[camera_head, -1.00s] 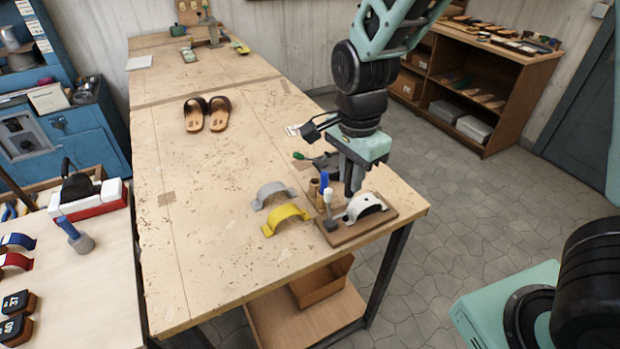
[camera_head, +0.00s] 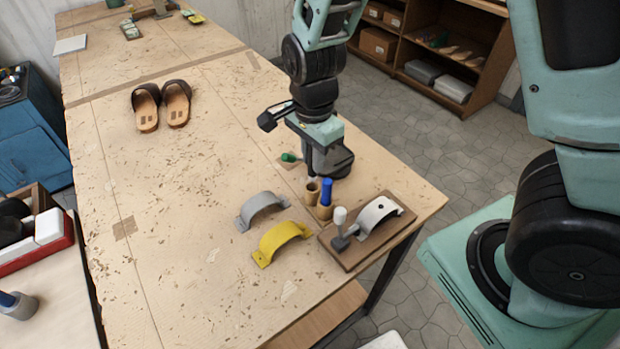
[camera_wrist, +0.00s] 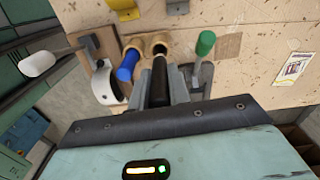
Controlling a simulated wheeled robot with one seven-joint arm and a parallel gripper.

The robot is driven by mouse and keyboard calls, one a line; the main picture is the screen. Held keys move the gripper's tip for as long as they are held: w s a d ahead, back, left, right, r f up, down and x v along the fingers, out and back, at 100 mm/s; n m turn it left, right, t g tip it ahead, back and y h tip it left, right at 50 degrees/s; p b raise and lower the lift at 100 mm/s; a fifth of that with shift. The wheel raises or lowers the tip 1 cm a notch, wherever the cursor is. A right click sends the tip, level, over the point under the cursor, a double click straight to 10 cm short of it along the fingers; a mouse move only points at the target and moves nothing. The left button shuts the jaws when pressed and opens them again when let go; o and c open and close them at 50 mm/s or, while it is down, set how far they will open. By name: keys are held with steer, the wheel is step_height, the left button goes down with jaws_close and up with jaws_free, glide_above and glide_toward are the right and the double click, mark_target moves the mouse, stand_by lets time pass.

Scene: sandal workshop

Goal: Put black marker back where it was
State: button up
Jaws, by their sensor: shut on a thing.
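My gripper (camera_head: 316,166) is shut on the black marker (camera_wrist: 176,82), seen in the wrist view, where it points away from the palm between the fingers. In the head view the marker cannot be told apart from my gripper's dark parts. Two tan tube holders stand beside each other just in front of my gripper. One (camera_head: 312,191) shows no marker; the other (camera_head: 324,211) holds an upright blue marker (camera_head: 327,190). In the wrist view the marker's far end overlaps the mouth of a tube (camera_wrist: 158,41). I cannot tell whether it is inside.
A tool with a green handle (camera_wrist: 205,42) lies close beside my gripper. A wooden board (camera_head: 350,258) with a white arched piece (camera_head: 380,214) and a hammer (camera_head: 342,238) is at the right edge. Grey (camera_head: 262,209) and yellow (camera_head: 282,241) arches lie left. The bench (camera_head: 190,220) middle is clear.

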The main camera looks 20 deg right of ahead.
mark_target(313, 174)
steer(key=shift+f+p, duration=0.4)
steer(key=shift+f, duration=2.65)
steer(key=shift+f, duration=0.15)
steer(key=o, duration=0.5)
steer(key=shift+c, duration=0.2)
